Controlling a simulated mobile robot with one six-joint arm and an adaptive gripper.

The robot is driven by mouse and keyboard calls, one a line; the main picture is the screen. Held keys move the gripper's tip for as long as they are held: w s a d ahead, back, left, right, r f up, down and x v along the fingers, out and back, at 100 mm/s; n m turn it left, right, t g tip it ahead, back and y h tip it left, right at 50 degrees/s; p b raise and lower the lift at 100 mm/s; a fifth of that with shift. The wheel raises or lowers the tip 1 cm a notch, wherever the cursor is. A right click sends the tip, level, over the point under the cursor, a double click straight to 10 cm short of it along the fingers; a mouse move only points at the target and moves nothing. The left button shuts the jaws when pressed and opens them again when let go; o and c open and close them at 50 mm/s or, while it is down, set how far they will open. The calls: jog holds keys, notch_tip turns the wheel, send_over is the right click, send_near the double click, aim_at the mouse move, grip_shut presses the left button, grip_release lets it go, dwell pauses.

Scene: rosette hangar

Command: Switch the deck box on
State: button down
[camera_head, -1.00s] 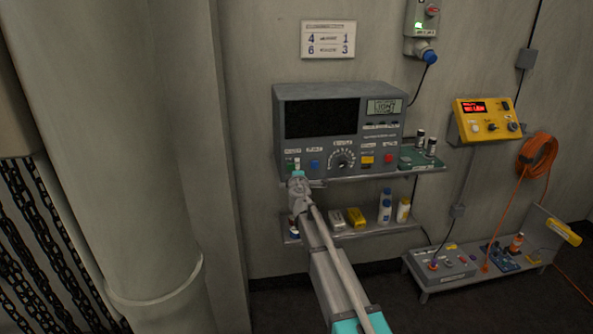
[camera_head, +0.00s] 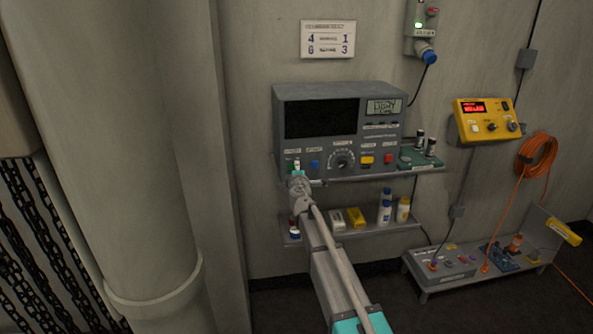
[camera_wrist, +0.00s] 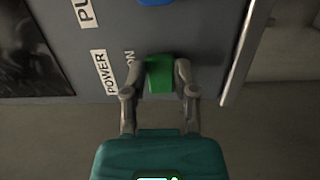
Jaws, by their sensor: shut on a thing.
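My gripper (camera_wrist: 158,78) is shut on the green switch, one finger at each side. In the head view my gripper (camera_head: 297,174) is at the box's lower left corner and hides part of it there.
A lower shelf (camera_head: 375,231) holds several bottles and boxes. A yellow unit (camera_head: 487,120) with a red display hangs to the right, near an orange hose coil (camera_head: 538,157). A thick pipe (camera_head: 130,150) stands at left.

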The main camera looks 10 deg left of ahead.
jog(key=shift+d, duration=0.1)
jog(key=shift+w+d+n+g+y, duration=0.1)
jog(key=shift+n+g+y, duration=0.15)
jog(key=shift+n+y, duration=0.4)
jog(key=shift+w+n+g+y, duration=0.2)
jog(key=shift+n+y, duration=0.15)
jog(key=shift+y, duration=0.55)
jog(key=shift+w+d+n+g+y, duration=0.1)
jog(key=shift+n+g+y, duration=0.15)
jog(key=shift+n+y, duration=0.4)
jog(key=shift+s+a, duration=0.1)
jog(key=shift+c, duration=2)
grip_release()
jog(key=shift+s, duration=0.1)
jog(key=v, duration=1.1)
jog(key=shift+s+d, duration=0.3)
jog(key=shift+d, duration=0.05)
